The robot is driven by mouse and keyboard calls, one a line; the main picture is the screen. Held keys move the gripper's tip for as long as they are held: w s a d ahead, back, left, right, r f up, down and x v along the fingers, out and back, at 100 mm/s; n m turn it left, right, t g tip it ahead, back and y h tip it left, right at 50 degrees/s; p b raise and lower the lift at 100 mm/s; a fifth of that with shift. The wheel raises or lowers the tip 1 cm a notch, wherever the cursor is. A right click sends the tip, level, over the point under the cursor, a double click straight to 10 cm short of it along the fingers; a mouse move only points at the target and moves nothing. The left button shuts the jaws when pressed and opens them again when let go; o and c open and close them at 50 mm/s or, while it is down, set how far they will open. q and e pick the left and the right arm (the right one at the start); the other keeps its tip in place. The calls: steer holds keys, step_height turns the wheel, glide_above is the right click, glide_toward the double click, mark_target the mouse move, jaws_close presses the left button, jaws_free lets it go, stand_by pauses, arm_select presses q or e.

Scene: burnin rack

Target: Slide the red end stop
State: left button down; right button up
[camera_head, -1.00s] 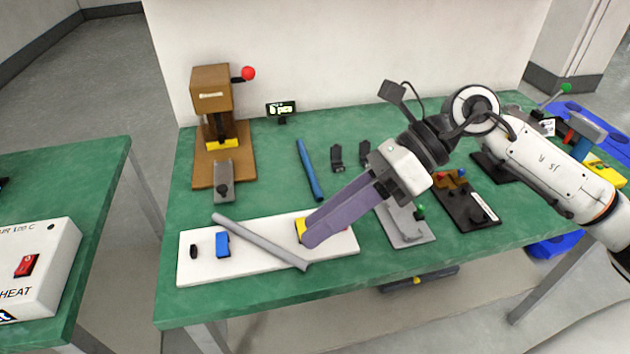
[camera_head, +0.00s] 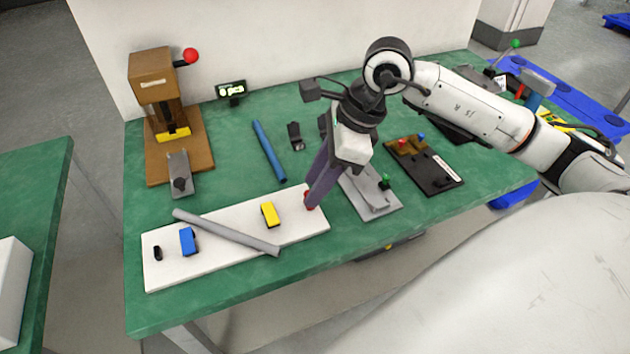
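The red end stop (camera_head: 309,196) is a small piece at the right end of a white board (camera_head: 235,252); the fingers hide much of it. My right gripper (camera_head: 313,203) points down with its purple fingertips at the red end stop, seeming to touch it. The fingers look close together, and I cannot tell whether they grip it. On the same board sit a yellow block (camera_head: 270,214) left of the fingers, a blue block (camera_head: 188,241) and a small black piece (camera_head: 157,253) near the left end. My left gripper is out of view.
A grey rod (camera_head: 225,232) lies across the board. A blue rod (camera_head: 268,150) lies behind it. A grey fixture with a green knob (camera_head: 384,182) stands close right of the gripper. A wooden press (camera_head: 155,90) stands at the back left.

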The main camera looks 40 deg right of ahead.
steer(key=shift+w+a+f, duration=0.1)
steer(key=shift+f, duration=0.2)
jaws_close()
steer(key=shift+w+a, duration=0.25)
steer(key=shift+a, duration=0.75)
steer(key=shift+w+a, duration=0.2)
steer(key=shift+a, duration=0.8)
jaws_free()
steer(key=v, duration=1)
steer(key=shift+r, duration=0.25)
